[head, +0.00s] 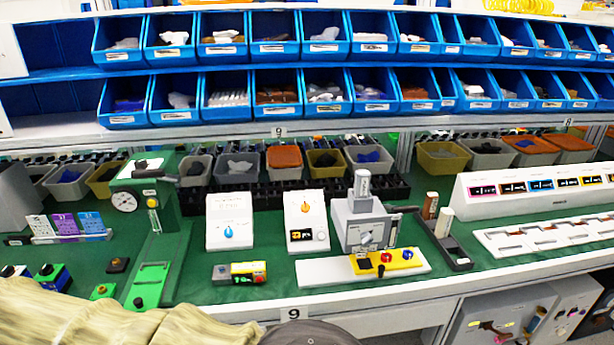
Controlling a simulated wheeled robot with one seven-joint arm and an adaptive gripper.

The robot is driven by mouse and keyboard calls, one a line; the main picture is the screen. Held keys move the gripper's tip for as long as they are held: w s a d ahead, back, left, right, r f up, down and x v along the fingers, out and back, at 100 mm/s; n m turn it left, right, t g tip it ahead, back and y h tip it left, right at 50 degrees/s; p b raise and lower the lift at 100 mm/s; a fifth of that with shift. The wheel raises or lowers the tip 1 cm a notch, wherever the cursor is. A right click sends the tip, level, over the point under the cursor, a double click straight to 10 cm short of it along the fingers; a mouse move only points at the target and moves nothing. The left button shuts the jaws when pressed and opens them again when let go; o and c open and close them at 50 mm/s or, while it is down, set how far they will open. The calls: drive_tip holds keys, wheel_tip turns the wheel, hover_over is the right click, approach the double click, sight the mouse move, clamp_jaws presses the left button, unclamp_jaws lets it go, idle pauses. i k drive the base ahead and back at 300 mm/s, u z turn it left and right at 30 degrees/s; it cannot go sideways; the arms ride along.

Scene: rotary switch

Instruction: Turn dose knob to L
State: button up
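Several knobs show in the head view, and their markings are too small to read, so I cannot tell which is the dose knob. A white box (216,206) has a blue knob (229,232) on its front. A second white box (314,210) has a small orange knob (305,208) and a round pale knob (321,235). A grey machine (352,215) with a cylinder on top has a light dial (366,238) on its front face. No gripper fingers show in the view.
All stand on a green-topped bench (275,230). A white board (330,271) with a yellow panel (392,261) of red and blue buttons lies before the grey machine. A green press-like device (150,200) stands left. Blue bins (222,110) fill the shelves behind.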

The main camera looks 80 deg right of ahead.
sight(305, 207)
drive_tip(key=z, duration=3.35)
